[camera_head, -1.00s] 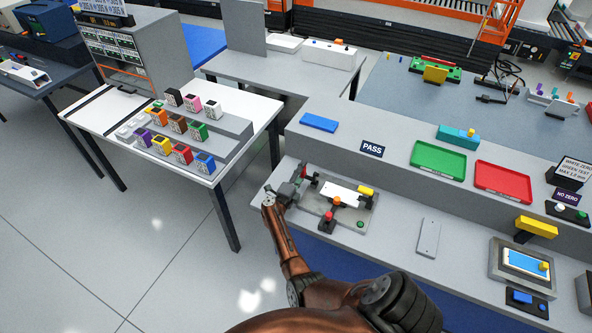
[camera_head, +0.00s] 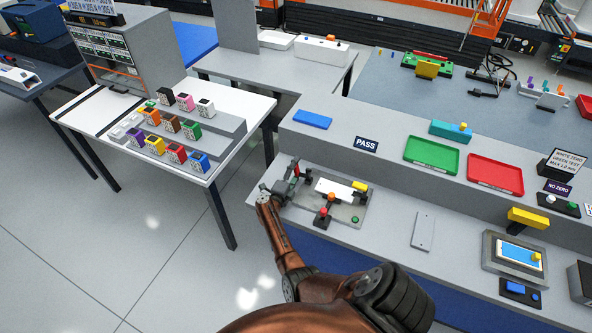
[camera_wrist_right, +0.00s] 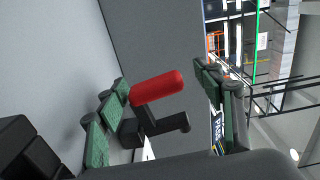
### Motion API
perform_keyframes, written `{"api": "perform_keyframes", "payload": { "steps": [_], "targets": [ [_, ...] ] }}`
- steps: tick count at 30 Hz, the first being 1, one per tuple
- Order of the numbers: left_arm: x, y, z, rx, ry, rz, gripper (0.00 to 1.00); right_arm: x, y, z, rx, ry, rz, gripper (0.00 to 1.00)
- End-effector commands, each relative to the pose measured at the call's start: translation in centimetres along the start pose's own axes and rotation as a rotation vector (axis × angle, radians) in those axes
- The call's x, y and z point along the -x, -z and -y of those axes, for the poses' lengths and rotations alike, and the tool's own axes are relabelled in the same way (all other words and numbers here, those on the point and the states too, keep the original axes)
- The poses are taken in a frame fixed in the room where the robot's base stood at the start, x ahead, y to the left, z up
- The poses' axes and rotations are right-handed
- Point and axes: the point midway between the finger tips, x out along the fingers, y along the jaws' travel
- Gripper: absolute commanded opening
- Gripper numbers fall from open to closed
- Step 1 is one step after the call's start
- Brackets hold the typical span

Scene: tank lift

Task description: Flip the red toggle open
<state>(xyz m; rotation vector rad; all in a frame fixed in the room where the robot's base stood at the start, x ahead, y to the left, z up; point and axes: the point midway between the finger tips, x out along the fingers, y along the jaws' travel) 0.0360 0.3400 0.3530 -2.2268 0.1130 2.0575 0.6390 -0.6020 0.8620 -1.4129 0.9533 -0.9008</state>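The red toggle (camera_wrist_right: 157,87) is a red rounded grip on a black lever. In the wrist view it lies between the two green-padded fingers of my right gripper (camera_wrist_right: 165,108), which is open with a gap on the right finger's side. In the head view my right gripper (camera_head: 284,186) is at the left end of the grey fixture plate (camera_head: 342,211), by the toggle, which is mostly hidden there. A white plate (camera_head: 336,190) lies on the fixture. My left gripper is not in view.
The fixture also has a red knob (camera_head: 323,211), a yellow block (camera_head: 360,186) and a green button (camera_head: 355,219). A raised ledge with the PASS sign (camera_head: 366,145) runs behind. Bare bench lies to the right, around a grey plate (camera_head: 423,231).

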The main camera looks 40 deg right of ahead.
Motion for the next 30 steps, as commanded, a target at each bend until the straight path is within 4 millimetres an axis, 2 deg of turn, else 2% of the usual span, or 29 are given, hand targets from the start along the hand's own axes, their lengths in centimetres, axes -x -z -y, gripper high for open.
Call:
{"api": "perform_keyframes", "payload": {
  "steps": [11, 14, 24, 30],
  "targets": [
    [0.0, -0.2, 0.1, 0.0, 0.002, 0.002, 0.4, 0.1, -0.1, 0.7, -0.003, 0.0, 0.002, 0.62],
    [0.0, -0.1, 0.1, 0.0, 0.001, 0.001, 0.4, 0.1, 0.0, 1.9, -0.006, 0.0, 0.001, 0.62],
    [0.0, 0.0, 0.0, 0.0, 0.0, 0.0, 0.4, 0.1, 0.5, 7.8, -0.005, 0.002, -0.001, 0.62],
    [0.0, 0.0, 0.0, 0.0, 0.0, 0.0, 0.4, 0.0, 0.5, 9.8, -0.002, 0.001, 0.001, 0.62]
  ]
}}
